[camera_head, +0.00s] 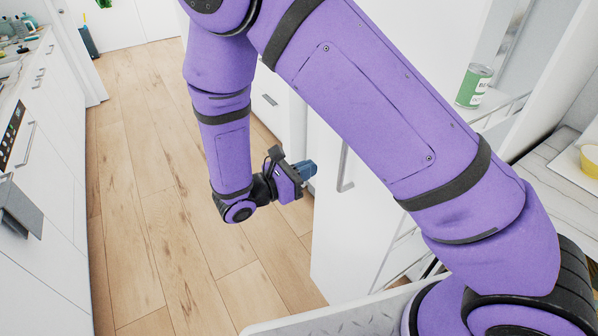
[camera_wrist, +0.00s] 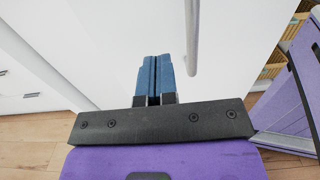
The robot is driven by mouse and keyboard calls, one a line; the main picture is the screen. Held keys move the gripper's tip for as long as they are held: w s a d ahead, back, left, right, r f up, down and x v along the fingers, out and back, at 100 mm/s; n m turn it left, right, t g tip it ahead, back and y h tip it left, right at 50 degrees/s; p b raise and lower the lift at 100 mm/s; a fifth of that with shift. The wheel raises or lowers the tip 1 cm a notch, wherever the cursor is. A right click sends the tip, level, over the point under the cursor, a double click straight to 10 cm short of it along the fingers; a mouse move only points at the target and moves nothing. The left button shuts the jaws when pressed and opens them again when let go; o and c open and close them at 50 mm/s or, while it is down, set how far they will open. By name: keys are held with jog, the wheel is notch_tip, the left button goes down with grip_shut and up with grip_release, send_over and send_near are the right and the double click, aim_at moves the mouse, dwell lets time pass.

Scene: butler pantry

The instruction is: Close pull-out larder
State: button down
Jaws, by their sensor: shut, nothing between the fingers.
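The pull-out larder (camera_head: 335,235) stands out into the aisle, with a white front and a grey vertical bar handle (camera_head: 345,168). Its open side shows a wire-railed shelf behind my arm. My gripper (camera_head: 310,168) has blue fingers, shut and empty, close in front of the larder front, left of the handle. In the wrist view, the closed fingers (camera_wrist: 155,70) point at the white surfaces, and the handle (camera_wrist: 192,38) is just right of them. I cannot tell whether the fingertips touch the front. My arm hides much of the larder.
A green can (camera_head: 473,86) stands on the larder shelf. A yellow bowl (camera_head: 590,160) sits on the right counter. White cabinets (camera_head: 45,180) with handles line the left side. The wooden floor (camera_head: 150,200) between is clear.

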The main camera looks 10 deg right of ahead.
jog(key=x, duration=0.9)
jog(key=shift+d, duration=0.1)
